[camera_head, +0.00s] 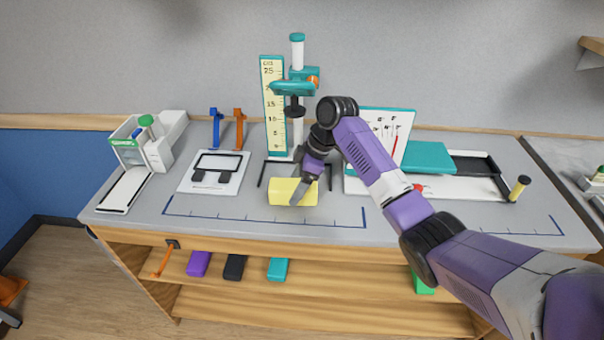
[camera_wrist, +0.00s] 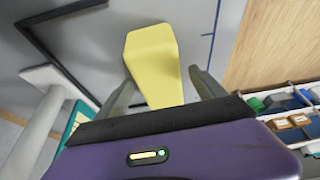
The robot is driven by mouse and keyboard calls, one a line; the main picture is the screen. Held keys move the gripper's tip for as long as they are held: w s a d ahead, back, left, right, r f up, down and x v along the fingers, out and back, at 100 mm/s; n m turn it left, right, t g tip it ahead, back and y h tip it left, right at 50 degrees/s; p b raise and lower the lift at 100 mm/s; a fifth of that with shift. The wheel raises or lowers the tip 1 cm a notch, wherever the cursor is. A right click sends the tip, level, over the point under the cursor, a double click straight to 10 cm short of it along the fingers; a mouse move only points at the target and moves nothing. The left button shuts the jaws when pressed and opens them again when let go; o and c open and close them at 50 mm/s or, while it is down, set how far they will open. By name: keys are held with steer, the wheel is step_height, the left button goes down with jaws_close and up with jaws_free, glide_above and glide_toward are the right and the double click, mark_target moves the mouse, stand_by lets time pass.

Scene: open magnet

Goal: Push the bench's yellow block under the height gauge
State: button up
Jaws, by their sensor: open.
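The yellow block (camera_head: 284,191) lies on the grey bench top in front of the height gauge (camera_head: 296,110). The gauge has a white post, a teal and dark head and a yellow scale. My gripper (camera_head: 302,190) is at the block's right part in the head view. In the wrist view the yellow block (camera_wrist: 152,60) reaches from between the two fingers of my gripper (camera_wrist: 166,92) out past their tips. The fingers are apart, one on each side of the block. I cannot tell whether they touch it. The gauge's white post (camera_wrist: 38,120) shows at the wrist view's left.
Dark bracket bars (camera_head: 262,174) stand on the bench between block and gauge. A white plate with dark pads (camera_head: 213,172) lies left, and a white device (camera_head: 150,145) beyond it. A teal slide device (camera_head: 430,158) stands right. Coloured blocks (camera_head: 236,267) sit on the shelf below.

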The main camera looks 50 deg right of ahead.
steer(key=shift+x, duration=1.35)
steer(key=c, duration=1.4)
